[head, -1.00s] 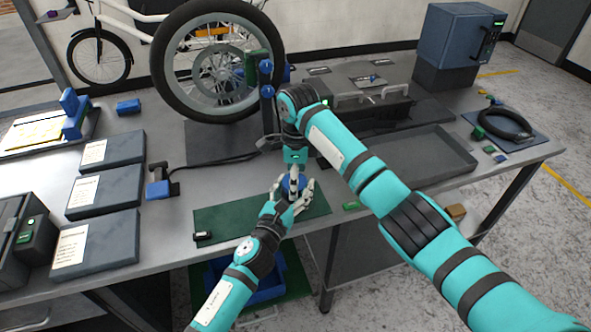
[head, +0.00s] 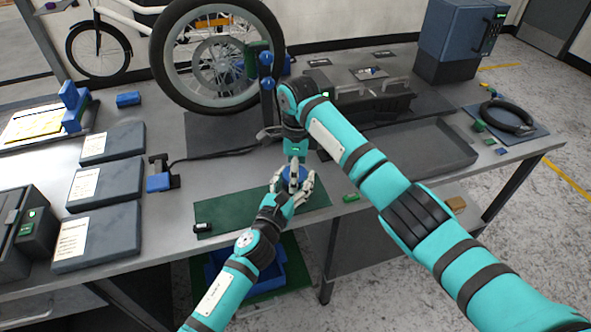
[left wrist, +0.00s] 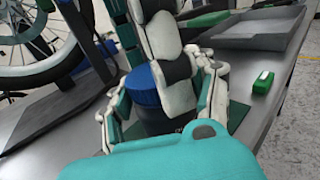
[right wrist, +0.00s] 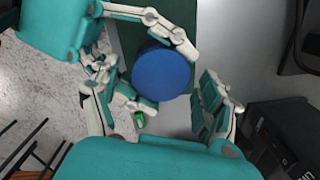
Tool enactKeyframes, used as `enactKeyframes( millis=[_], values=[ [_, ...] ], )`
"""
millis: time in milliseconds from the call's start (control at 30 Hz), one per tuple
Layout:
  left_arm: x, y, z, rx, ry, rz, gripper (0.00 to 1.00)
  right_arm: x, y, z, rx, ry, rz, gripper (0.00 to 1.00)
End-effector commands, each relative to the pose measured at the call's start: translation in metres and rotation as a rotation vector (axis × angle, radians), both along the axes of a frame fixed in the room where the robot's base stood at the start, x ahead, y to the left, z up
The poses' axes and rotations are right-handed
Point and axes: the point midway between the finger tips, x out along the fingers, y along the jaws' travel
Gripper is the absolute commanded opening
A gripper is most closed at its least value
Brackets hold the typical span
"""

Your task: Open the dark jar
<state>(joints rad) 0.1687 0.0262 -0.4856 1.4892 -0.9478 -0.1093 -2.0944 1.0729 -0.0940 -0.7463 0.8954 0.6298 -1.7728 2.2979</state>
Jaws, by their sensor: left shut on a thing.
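The dark jar with a round blue lid (head: 293,173) stands upright over the green mat (head: 222,208). In the left wrist view its dark body (left wrist: 156,122) shows under the blue lid (left wrist: 143,86). My left gripper (head: 292,186) is shut on the jar's body, with fingers on both sides. My right gripper (head: 294,167) is above the jar, pointing down. In the right wrist view its fingers (right wrist: 158,98) are spread, with the blue lid (right wrist: 162,73) between and beyond them. I cannot tell whether they touch the lid. The hands partly hide the jar.
A small green object (head: 351,198) lies right of the mat. A grey tray (head: 425,160) is behind on the right. A bike wheel (head: 215,60) stands at the back. Dark boxes (head: 103,180) lie at left. The front edge of the bench is close.

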Motion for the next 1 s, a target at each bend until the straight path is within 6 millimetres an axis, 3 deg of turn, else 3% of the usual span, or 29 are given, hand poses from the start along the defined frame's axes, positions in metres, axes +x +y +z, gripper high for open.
enactKeyframes(
  millis=[200, 533, 800, 833, 1000],
  values=[
    [-0.001, 0.002, -0.007, 0.007, 0.01, 0.004, 0.0, 0.0, 0.0, 0.003, 0.001, -0.002, 0.0, 0.79],
    [-0.001, 0.002, -0.007, 0.007, 0.01, 0.004, 0.0, -0.001, -0.001, 0.042, 0.001, -0.002, 0.001, 0.79],
    [-0.001, 0.002, -0.007, 0.007, 0.01, 0.004, 0.0, -0.001, -0.001, 0.045, 0.0, 0.0, 0.0, 0.79],
    [-0.001, 0.002, -0.007, 0.007, 0.01, 0.004, 0.6, -0.001, -0.001, 0.045, 0.0, 0.0, 0.0, 0.79],
    [-0.001, 0.001, -0.004, 0.005, 0.007, 0.002, 0.82, -0.001, -0.001, 0.045, 0.0, -0.001, 0.0, 0.79]
  ],
)
